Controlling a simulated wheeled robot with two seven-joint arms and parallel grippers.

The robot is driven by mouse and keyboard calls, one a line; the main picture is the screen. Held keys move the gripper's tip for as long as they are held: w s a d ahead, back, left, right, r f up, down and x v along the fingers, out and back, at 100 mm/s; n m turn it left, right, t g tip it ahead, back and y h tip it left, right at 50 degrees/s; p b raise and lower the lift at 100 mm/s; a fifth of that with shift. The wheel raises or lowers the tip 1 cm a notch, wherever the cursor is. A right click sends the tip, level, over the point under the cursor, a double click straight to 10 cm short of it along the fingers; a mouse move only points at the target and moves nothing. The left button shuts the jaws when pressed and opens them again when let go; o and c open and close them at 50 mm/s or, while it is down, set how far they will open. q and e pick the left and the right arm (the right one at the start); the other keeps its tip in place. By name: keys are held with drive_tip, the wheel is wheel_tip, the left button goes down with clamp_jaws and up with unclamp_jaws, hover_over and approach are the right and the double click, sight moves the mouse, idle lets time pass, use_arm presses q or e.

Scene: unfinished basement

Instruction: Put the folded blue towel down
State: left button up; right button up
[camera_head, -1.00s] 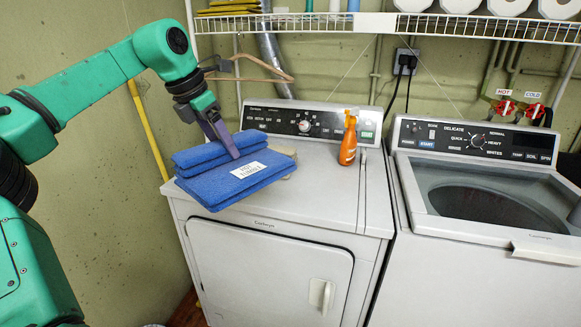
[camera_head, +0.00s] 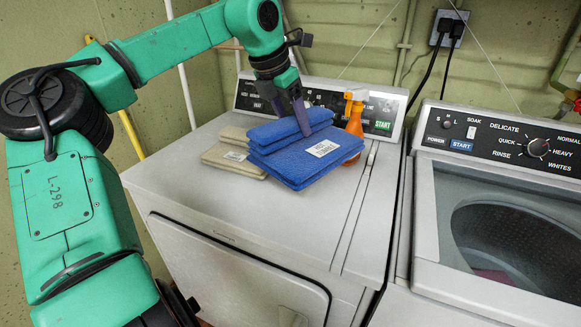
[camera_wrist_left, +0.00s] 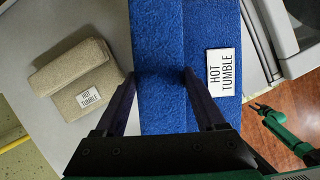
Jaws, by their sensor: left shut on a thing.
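The folded blue towel (camera_head: 298,147) has a white label reading HOT TUMBLE. It is over the white dryer top (camera_head: 190,172), in front of the control panel; I cannot tell whether its underside touches. My left gripper (camera_head: 300,122) is shut on the towel's thicker folded part from above. In the left wrist view its two fingers (camera_wrist_left: 160,88) straddle the blue towel (camera_wrist_left: 185,50). My right arm shows small at the right of that view; its gripper (camera_wrist_left: 262,108) is over the floor, too small to read.
A folded beige towel (camera_head: 228,150) lies on the dryer just left of the blue one. An orange spray bottle (camera_head: 355,118) stands close behind the blue towel's right side. The dryer top's front is clear. An open washer (camera_head: 425,205) stands to the right.

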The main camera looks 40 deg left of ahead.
sight(294, 144)
use_arm(q)
drive_tip(key=f, duration=0.6)
drive_tip(key=shift+w+f, duration=0.15)
drive_tip(key=shift+w, duration=0.2)
wheel_tip(294, 144, down, 6)
drive_tip(key=shift+a+f, duration=0.1)
drive_tip(key=shift+f, duration=0.25)
drive_tip(key=shift+f+b, duration=0.1)
drive_tip(key=shift+b, duration=0.25)
use_arm(e)
drive_tip(key=shift+w+a+f, duration=0.1)
drive_tip(key=shift+w+f, duration=0.4)
drive_tip(key=shift+w, duration=0.25)
use_arm(q)
drive_tip(key=o, duration=1.5)
drive_tip(key=shift+o, duration=0.2)
drive_tip(key=shift+r, duration=0.2)
use_arm(e)
drive_tip(key=shift+r, duration=0.15)
